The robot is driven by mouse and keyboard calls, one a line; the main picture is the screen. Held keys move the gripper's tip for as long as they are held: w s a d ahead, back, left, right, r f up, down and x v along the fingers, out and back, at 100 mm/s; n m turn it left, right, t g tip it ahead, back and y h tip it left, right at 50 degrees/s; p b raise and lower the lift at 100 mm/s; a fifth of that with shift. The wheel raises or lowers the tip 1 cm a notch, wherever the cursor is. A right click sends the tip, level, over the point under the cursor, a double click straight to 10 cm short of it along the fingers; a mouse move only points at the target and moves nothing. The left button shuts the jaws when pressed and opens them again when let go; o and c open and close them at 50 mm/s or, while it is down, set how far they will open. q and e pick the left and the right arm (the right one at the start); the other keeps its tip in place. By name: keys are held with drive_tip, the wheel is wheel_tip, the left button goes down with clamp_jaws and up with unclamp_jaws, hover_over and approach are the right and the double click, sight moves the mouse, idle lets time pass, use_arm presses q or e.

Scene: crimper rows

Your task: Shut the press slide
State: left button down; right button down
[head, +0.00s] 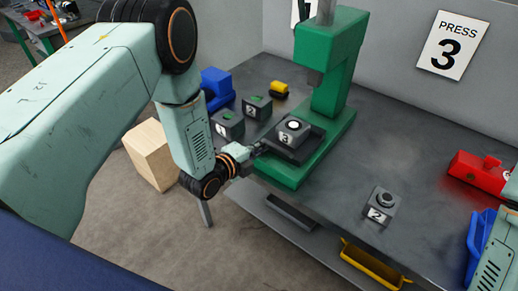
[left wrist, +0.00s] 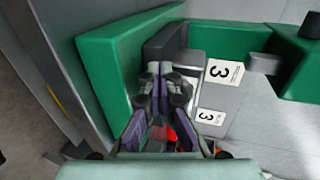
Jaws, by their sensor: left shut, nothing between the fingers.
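The green press (head: 330,75) stands on the grey bench, with its column at the back of a green base (head: 280,172). A dark slide (head: 300,150) lies on the base, and a grey block labelled 3 (head: 292,131) sits on it, forward of the press head. My left gripper (head: 261,148) is at the left front edge of the slide, its fingers together and empty. In the left wrist view the closed fingertips (left wrist: 161,72) are close to the dark slide (left wrist: 164,44); I cannot tell whether they touch. My right gripper is out of view.
Grey blocks labelled 1 (head: 228,125) and 2 (head: 257,108) stand left of the press, near a yellow piece (head: 278,88) and a blue object (head: 215,84). Another block labelled 2 (head: 381,205) is at right. A red object (head: 478,172) lies beyond. A PRESS 3 sign (head: 453,45) hangs behind.

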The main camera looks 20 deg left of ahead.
sight(276, 134)
use_arm(q)
drive_tip(key=w+d+b, duration=0.1)
drive_tip(key=w, duration=0.1)
drive_tip(key=w+b, duration=0.1)
drive_tip(key=w, duration=0.1)
drive_tip(key=w+d+b, duration=0.1)
drive_tip(key=w, duration=0.2)
drive_tip(key=shift+d+f+b, duration=0.1)
drive_tip(key=shift+d+b, duration=0.2)
drive_tip(key=shift+b, duration=0.05)
drive_tip(key=shift+w+d, duration=0.15)
drive_tip(key=shift+w, duration=0.3)
drive_tip(key=shift+s+r, duration=0.1)
drive_tip(key=shift+r, duration=0.1)
